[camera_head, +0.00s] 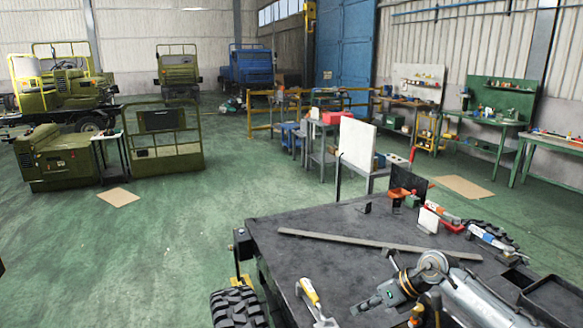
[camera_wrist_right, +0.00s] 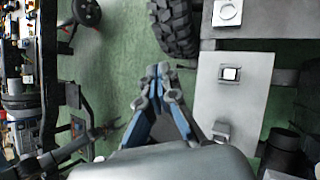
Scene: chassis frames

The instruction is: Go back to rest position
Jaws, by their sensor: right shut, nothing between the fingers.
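Green floor shows behind the fingertips there. My left gripper is not in view.
A long grey bar (camera_head: 370,242) lies across the bench. A black tray (camera_head: 552,298) is at right. A tyre (camera_head: 238,307) stands beside the bench. Open green floor (camera_head: 150,240) lies to the left.

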